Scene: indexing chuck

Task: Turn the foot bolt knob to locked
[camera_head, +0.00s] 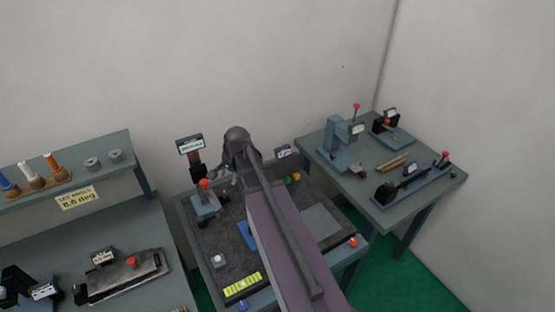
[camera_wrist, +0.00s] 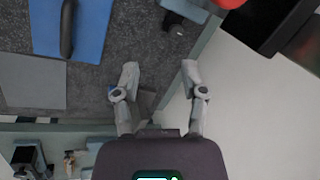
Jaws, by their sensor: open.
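My gripper (camera_wrist: 160,76) is open and empty, its two grey fingers spread over the dark mat and the table edge in the wrist view. In the wrist view a small black knob (camera_wrist: 176,30) sits at the end of a blue-grey base (camera_wrist: 186,9), beyond the fingertips and apart from them. I cannot tell for sure that this is the foot bolt knob. In the head view a blue-grey device with a red ball (camera_head: 204,184) stands on the middle table, left of my gripper (camera_head: 230,178). My arm hides part of that table, and no lock marking is readable.
A sign post (camera_head: 190,146) stands behind the device. A blue plate (camera_wrist: 68,28) lies on the mat. A white knob (camera_head: 218,260), yellow strip (camera_head: 241,286) and red button (camera_head: 353,241) are nearer the front. Tables with fixtures stand left and right (camera_head: 385,165).

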